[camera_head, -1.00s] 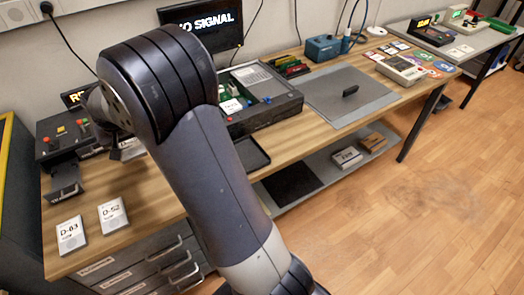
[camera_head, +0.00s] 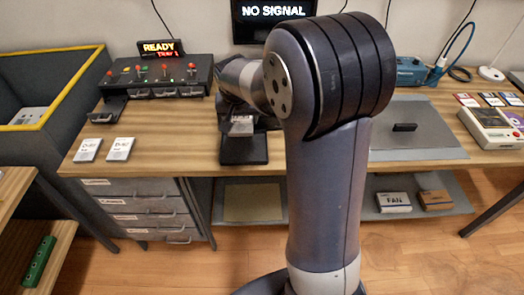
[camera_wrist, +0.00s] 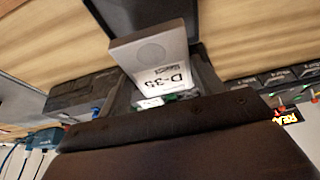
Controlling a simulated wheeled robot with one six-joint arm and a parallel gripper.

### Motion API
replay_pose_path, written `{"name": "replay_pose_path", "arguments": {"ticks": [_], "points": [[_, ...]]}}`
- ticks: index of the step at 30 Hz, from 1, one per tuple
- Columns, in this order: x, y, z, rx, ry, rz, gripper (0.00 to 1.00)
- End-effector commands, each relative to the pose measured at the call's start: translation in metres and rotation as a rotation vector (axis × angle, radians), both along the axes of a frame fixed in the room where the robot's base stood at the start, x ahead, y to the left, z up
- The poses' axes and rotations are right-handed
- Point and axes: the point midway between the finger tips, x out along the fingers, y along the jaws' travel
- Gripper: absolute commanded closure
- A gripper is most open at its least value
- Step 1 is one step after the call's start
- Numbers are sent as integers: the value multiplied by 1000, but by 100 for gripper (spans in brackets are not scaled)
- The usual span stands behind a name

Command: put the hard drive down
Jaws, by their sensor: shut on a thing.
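A light grey hard drive labelled D-35 (camera_wrist: 158,58) is held between the fingers of my gripper (camera_wrist: 163,85) in the wrist view. In the head view my gripper (camera_head: 242,118) and the hard drive (camera_head: 242,127) are small and partly hidden by my arm. The drive is over or just behind a flat black tray (camera_head: 243,152) on the wooden bench (camera_head: 190,133). I cannot tell whether the drive touches anything below. The tray's dark surface also shows beyond the drive in the wrist view (camera_wrist: 130,14).
Two labelled drives (camera_head: 88,150) (camera_head: 121,149) lie on the bench at left. Behind them stands a dark bay unit (camera_head: 155,90) with a READY sign (camera_head: 160,48). A grey mat (camera_head: 420,140) is at right. Bench between the drives and tray is clear.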

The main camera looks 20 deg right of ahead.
Motion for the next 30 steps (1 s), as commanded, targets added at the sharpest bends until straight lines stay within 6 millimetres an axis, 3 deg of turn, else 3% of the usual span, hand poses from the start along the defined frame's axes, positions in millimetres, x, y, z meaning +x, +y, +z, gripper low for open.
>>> {"name": "replay_pose_path", "arguments": {"ticks": [9, 17, 22, 30], "points": [[-1, 0, -49, 0, 3, -2, 65], [-1, 0, -72, -1, 2, -1, 65], [-1, 0, -96, -1, 3, -1, 65], [-1, 0, -100, 0, -1, -1, 65]]}}
